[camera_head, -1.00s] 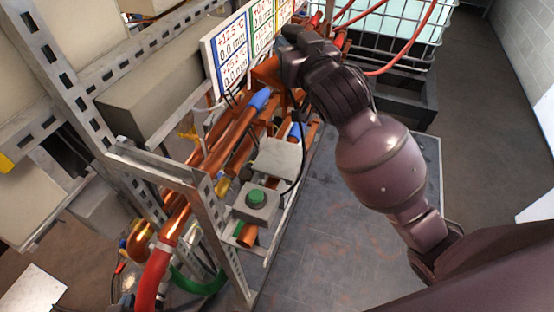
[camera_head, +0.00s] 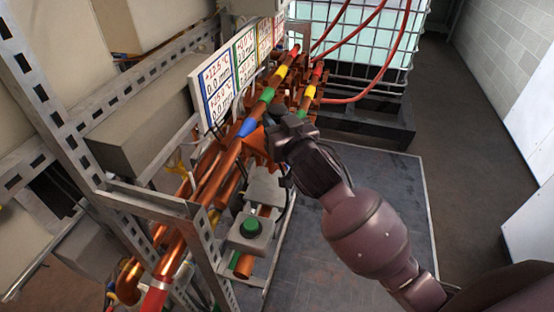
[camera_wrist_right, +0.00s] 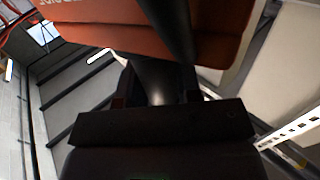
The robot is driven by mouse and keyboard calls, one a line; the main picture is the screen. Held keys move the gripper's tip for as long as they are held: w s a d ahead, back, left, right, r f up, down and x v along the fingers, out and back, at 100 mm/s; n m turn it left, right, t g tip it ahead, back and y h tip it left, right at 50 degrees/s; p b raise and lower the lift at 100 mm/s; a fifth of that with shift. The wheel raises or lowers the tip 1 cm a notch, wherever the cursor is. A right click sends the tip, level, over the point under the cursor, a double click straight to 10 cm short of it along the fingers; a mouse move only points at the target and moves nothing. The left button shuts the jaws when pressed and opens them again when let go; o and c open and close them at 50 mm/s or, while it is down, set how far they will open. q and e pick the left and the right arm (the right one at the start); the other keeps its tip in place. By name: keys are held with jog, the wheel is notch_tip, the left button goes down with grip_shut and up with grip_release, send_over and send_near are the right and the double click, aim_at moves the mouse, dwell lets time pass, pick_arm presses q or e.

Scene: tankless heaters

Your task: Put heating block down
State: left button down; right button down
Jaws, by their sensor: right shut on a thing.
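My right gripper (camera_head: 278,122) is at the copper pipe rack, beside the blue-marked part of a pipe. It is shut on the heating block, an orange-copper block (camera_head: 255,141) that shows just left of the fingers and is partly hidden by them. In the right wrist view the block (camera_wrist_right: 95,12) fills the top of the picture, behind the dark fingers (camera_wrist_right: 155,85). I cannot tell whether the block touches the pipes or support beneath it. My left gripper is not in view.
Copper pipes (camera_head: 212,180) with coloured bands run along the metal frame (camera_head: 202,240). A display board (camera_head: 217,92) stands behind them. A green button box (camera_head: 250,232) sits in front. Red hoses (camera_head: 395,60) hang by the caged tank (camera_head: 345,50). The grey platform (camera_head: 375,175) is clear at right.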

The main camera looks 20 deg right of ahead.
notch_tip(320, 180, down, 10)
jog(key=shift+f+b, duration=0.25)
jog(key=shift+b, duration=0.15)
jog(key=shift+f, duration=0.2)
jog(key=c, duration=0.8)
grip_release()
jog(key=shift+r, duration=0.1)
jog(key=s+d+b, duration=0.1)
jog(key=s, duration=1.1)
jog(key=s+d+f+g, duration=0.2)
jog(key=s+d+f, duration=0.1)
jog(key=f, duration=0.4)
jog(key=s+d+f+g+h, duration=0.1)
jog(key=s+d+f+g, duration=0.1)
jog(key=s+f, duration=0.3)
jog(key=s+d+f+g+h, duration=0.1)
jog(key=s+d+f, duration=0.3)
jog(key=f, duration=0.6)
jog(key=shift+s+d+g, duration=0.15)
jog(key=shift+d+g, duration=0.2)
jog(key=shift+g, duration=0.25)
